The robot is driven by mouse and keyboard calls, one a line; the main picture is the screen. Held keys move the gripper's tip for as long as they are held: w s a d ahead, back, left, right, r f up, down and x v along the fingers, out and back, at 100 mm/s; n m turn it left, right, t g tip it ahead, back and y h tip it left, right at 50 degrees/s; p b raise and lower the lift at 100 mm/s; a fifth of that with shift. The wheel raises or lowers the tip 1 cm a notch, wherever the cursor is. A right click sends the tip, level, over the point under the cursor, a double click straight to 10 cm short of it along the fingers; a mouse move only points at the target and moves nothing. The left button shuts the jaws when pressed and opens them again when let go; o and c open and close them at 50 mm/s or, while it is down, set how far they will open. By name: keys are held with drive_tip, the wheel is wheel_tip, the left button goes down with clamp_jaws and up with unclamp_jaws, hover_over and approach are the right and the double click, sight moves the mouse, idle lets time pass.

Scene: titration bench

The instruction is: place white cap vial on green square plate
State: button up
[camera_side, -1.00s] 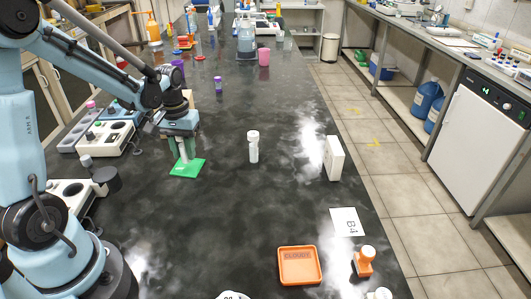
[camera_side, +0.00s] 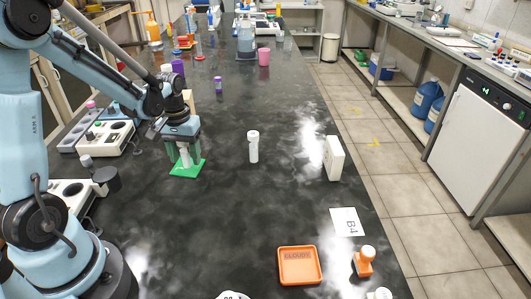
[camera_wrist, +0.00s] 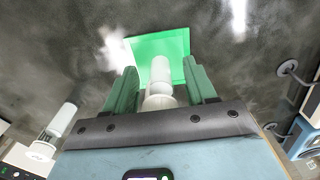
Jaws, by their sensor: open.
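The white cap vial (camera_side: 184,157) stands upright on the green square plate (camera_side: 187,173), at the left of the bench. My gripper (camera_side: 184,154) is around the vial from above, with its green fingers open, one on each side. In the wrist view, the vial (camera_wrist: 160,76) shows between the two spread fingers, with the green plate (camera_wrist: 178,44) beyond it. Small gaps show between the vial and the fingers. The vial's foot appears to rest on the plate, though the exact contact is hard to see.
Another white vial (camera_side: 253,147) stands upright to the right on the dark bench. A white box (camera_side: 334,159) stands near the right edge, and an orange tray (camera_side: 299,266) lies in front. A small purple-capped vial (camera_side: 218,85) is behind. The middle of the bench is mostly clear.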

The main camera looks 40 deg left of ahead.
drive_tip(key=shift+r, duration=0.15)
wheel_tip(320, 180, up, 12)
drive_tip(key=shift+d+r, duration=0.1)
drive_tip(key=shift+d, duration=0.25)
drive_tip(key=s+d+m+t, duration=0.4)
drive_tip(key=d+m+t, duration=0.2)
drive_tip(key=d, duration=0.8)
drive_tip(key=shift+f+m+t, duration=0.2)
drive_tip(key=shift+m+t, duration=0.2)
drive_tip(key=shift+t, duration=0.2)
